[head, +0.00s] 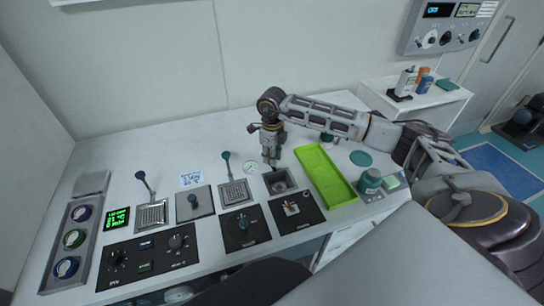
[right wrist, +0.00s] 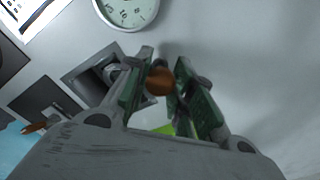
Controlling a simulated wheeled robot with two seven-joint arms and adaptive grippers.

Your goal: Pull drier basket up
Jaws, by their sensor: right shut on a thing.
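My right gripper (head: 271,160) points down over a square dark well (head: 282,182) in the white bench top. In the right wrist view, my right gripper (right wrist: 162,85) is shut on a brown rounded knob (right wrist: 160,82), between its green finger pads. The well also shows in the right wrist view (right wrist: 85,78), with a round grey part inside it. Whether the knob belongs to the drier basket I cannot tell, as the fingers hide what is below it. My left gripper is not in view.
A green tray (head: 325,177) lies close to the right of the well. A round white dial (head: 250,167) is just left of the gripper. Black control panels (head: 146,259) line the bench front. The bench behind is clear.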

